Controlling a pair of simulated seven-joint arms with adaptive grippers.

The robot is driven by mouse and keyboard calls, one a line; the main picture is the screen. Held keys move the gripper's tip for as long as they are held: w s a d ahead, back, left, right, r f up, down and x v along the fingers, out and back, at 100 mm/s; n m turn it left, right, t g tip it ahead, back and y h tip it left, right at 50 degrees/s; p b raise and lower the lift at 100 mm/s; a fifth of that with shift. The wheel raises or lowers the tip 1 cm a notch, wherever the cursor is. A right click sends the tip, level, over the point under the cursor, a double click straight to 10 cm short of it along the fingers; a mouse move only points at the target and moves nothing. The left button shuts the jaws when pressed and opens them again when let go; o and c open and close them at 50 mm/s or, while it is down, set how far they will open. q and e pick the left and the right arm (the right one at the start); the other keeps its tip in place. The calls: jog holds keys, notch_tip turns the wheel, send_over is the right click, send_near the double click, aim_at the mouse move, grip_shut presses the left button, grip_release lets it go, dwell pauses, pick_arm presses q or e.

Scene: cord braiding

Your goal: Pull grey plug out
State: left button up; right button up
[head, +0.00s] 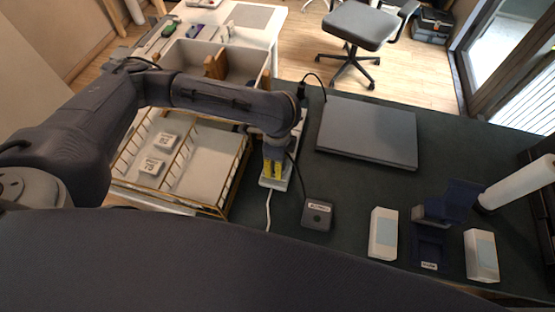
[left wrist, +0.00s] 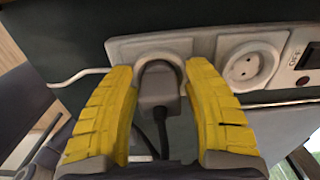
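The grey plug (left wrist: 158,88) sits in a socket of the white power strip (left wrist: 205,47), with its dark cord hanging toward the camera in the left wrist view. My left gripper (left wrist: 160,72) has its yellow fingers on both sides of the plug, with small gaps visible near the fingertips. An empty round socket (left wrist: 250,66) and a switch lie to the right. In the head view my left gripper (head: 272,170) points down over the power strip (head: 283,184) and hides the plug. My right gripper is not in view.
A black box (head: 317,214) on a cord lies near the strip. A closed laptop (head: 367,131) lies behind it. White boxes (head: 383,233) and a dark blue holder (head: 430,245) stand to the right. A wire-sided tray (head: 205,165) is on the left.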

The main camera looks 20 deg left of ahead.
pick_arm(q)
jog(key=c, duration=0.4)
jog(key=o, duration=1.5)
jog(key=shift+r, duration=6)
